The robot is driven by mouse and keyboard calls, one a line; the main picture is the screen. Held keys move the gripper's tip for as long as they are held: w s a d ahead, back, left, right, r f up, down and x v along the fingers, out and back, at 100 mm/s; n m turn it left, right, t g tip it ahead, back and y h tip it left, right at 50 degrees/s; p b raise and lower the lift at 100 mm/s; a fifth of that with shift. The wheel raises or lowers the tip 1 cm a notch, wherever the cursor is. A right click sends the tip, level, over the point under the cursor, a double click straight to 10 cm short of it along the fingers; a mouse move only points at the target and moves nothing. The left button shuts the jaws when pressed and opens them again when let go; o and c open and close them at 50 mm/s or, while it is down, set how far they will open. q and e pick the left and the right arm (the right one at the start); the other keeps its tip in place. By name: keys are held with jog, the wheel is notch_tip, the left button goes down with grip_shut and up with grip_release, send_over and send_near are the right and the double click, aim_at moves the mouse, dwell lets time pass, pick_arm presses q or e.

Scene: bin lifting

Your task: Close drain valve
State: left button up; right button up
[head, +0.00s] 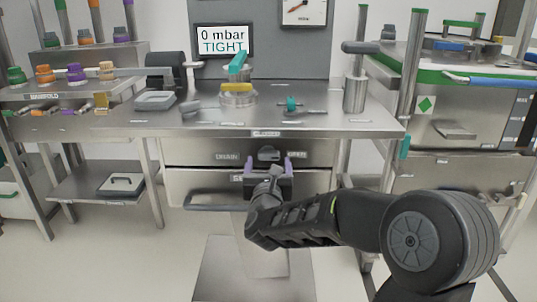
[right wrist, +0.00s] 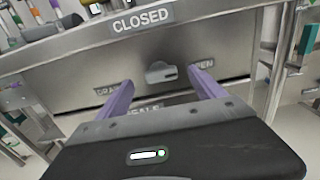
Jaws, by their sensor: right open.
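The drain valve (head: 268,154) is a small grey knob on the steel front panel under the bench top. The panel carries the word DRAIN to its left and OPEN to its right. In the right wrist view the knob (right wrist: 160,72) shows between and beyond my fingertips, with a dark slot toward its right side. My right gripper (head: 272,163) is open, its two purple fingers pointing at the panel on either side of the knob. It also shows in the right wrist view (right wrist: 160,86), with nothing between the fingers. I cannot tell whether the fingertips touch the knob. My left gripper is not in view.
A CLOSED label (right wrist: 142,21) sits on the bench edge above the knob. A bar handle (head: 215,207) sticks out below left. The steel bench (head: 330,122) carries a yellow-ringed fitting (head: 238,96) and a steel cylinder (head: 354,94). A display (head: 222,41) reads 0 mbar TIGHT.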

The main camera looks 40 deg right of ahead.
aim_at(269, 155)
jog(key=x, duration=0.7)
jog(key=shift+s, duration=0.1)
jog(key=shift+c, duration=0.4)
jog(key=c, duration=1.3)
